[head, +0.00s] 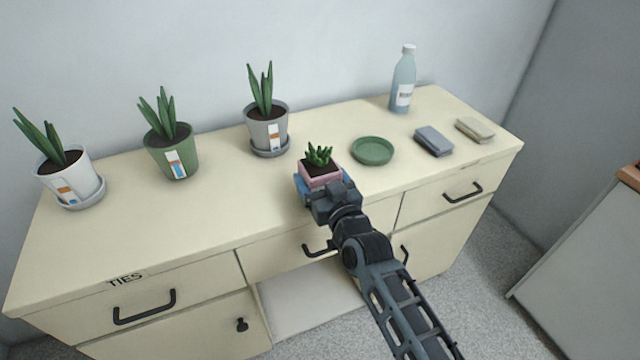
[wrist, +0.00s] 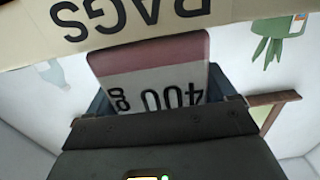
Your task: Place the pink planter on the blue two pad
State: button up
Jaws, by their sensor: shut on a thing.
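The pink planter (head: 320,176) holds a small green succulent and sits upright near the front edge of the counter. In the wrist view its pink and white side (wrist: 150,62) shows with an upside-down printed label. My gripper (head: 332,193) is shut on the planter from the front, with a dark finger on each side in the wrist view (wrist: 158,108).
A green saucer (head: 372,151) lies right of the planter. A blue-grey block (head: 433,141), a beige block (head: 475,129) and a bottle (head: 403,80) stand farther right. Grey (head: 267,130), green (head: 173,155) and white (head: 70,180) potted plants line the left. The front-left counter is clear.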

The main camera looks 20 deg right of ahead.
dwell(0.3)
jog(key=shift+f, duration=0.2)
jog(key=o, duration=1.2)
jog(key=shift+r, duration=0.1)
jog(key=shift+r, duration=0.15)
jog(key=shift+s+p, duration=0.3)
jog(key=shift+p, duration=0.25)
jog(key=s+p, duration=0.4)
jog(key=s, duration=0.7)
jog(key=shift+s+p, duration=0.25)
jog(key=shift+p, duration=0.1)
